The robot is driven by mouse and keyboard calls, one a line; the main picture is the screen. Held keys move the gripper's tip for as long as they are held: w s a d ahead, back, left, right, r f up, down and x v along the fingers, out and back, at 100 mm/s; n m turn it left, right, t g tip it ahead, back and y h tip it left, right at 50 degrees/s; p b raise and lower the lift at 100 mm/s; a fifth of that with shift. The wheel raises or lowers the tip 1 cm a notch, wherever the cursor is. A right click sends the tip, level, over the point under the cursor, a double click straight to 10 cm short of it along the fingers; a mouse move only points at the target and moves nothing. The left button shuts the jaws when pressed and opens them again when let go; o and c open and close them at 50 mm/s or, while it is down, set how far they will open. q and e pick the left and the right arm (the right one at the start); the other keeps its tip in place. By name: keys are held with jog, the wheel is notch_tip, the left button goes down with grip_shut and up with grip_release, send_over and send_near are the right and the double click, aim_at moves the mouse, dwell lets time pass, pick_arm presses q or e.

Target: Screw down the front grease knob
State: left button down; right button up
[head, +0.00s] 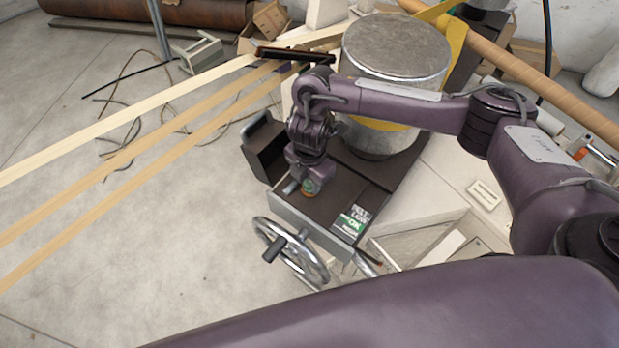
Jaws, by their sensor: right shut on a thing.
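My right gripper (306,182) points down over the dark top of the machine housing (328,200). I cannot tell how far the knob is screwed down. My left gripper is not in view.
A handwheel (290,252) stands at the housing's front. A green and white label (351,222) lies on its top. A large metal drum (397,48) stands behind my right forearm. Long pale strips (110,122) cross the left side above open floor.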

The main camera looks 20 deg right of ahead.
jog(key=o, duration=1)
jog(key=shift+d, duration=0.1)
jog(key=shift+c, duration=0.2)
jog(key=shift+r, duration=0.15)
notch_tip(320, 180, up, 8)
jog(key=shift+f+p, duration=0.15)
jog(key=shift+p, duration=0.4)
